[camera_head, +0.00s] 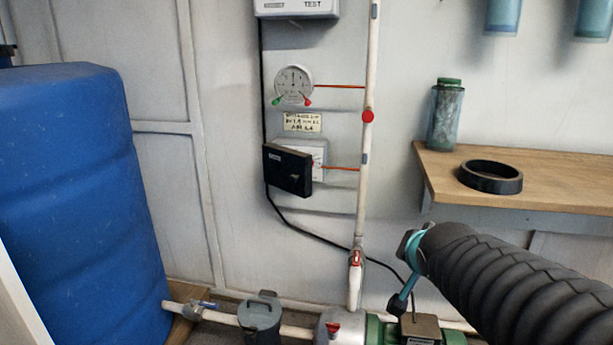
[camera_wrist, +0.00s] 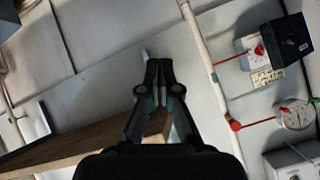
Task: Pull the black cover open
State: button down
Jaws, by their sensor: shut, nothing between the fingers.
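The black cover (camera_head: 287,170) is a dark box-shaped lid in front of a white wall box (camera_head: 316,155). It hides the left and lower part of that box; the right part with a dial face shows. In the wrist view the cover (camera_wrist: 288,38) is at the upper right, beside the white box (camera_wrist: 250,50). My gripper (camera_head: 398,303) is at the lower right of the head view, well apart from the cover. In the wrist view my gripper (camera_wrist: 159,66) is shut and empty, its fingertips together. I cannot tell how far the cover is swung out.
A white vertical pipe (camera_head: 363,200) with a red knob (camera_head: 368,116) stands right of the cover. A round gauge (camera_head: 294,84) is above. A wooden shelf (camera_head: 560,175) holds a black ring (camera_head: 490,177) and a jar (camera_head: 446,115). A blue tank (camera_head: 75,200) fills the left.

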jog(key=w+a+r+m+t+y+p, duration=0.1)
jog(key=w+a+r+m+t+y, duration=0.1)
jog(key=w, duration=0.6)
jog(key=w+a+r+m+t+y, duration=0.2)
jog(key=w, duration=0.7)
jog(key=w+a+f+m+y, duration=0.1)
jog(key=w+a+y, duration=0.5)
jog(key=w+a, duration=0.6)
jog(key=shift+a+f+m+t, duration=0.3)
jog(key=shift+a+m+t, duration=0.1)
jog(key=shift+a, duration=0.8)
jog(key=shift+a, duration=0.1)
